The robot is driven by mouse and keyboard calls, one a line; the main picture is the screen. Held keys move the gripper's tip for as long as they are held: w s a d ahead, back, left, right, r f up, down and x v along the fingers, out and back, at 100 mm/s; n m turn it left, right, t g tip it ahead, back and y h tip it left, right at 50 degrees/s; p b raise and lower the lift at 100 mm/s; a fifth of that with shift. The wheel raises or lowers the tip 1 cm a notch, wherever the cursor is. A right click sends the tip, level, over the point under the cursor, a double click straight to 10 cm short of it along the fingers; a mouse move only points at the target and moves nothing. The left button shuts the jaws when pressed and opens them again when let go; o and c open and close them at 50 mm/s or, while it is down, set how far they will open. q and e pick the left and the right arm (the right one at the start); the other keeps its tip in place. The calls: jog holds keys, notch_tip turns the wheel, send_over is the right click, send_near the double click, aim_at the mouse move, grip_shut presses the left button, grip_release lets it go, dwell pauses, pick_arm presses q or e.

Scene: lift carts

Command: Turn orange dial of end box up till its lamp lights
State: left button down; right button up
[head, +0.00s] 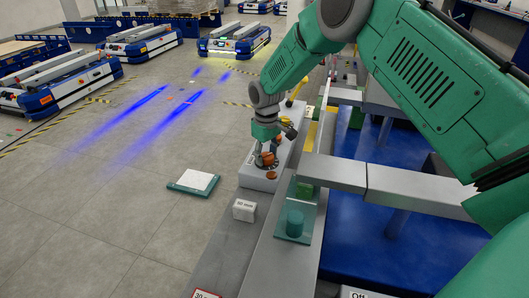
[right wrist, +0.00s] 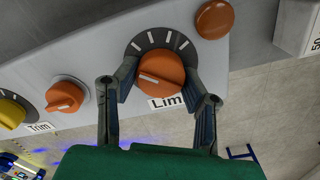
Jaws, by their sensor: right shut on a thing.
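The end box is a pale grey box (head: 255,178) on the bench edge in the head view; its panel (right wrist: 100,62) fills the upper left of the right wrist view. Its orange dial (right wrist: 160,70), labelled "Lim" with the rest of the word hidden, has a white pointer mark and pale ticks on a dark scale. My right gripper (right wrist: 159,82) has one finger on each side of the dial and is shut on it; it also shows in the head view (head: 263,156). A round orange lamp (right wrist: 214,19) beside the dial looks dull, with no clear glow.
A white block (head: 244,210) and a teal cylinder (head: 295,221) stand nearby. Blue-and-white lift carts (head: 140,45) are on the open floor.

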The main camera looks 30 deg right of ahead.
jog(key=shift+s+d+f+m+p, duration=0.15)
jog(key=shift+s+f+m+p, duration=0.15)
jog(key=shift+m+p, duration=0.55)
jog(key=shift+s+m, duration=0.1)
jog(key=shift+m, duration=0.85)
jog(key=o, duration=1.1)
jog(key=shift+o, duration=0.2)
jog(key=shift+w+r, duration=0.15)
jog(key=shift+w, duration=0.05)
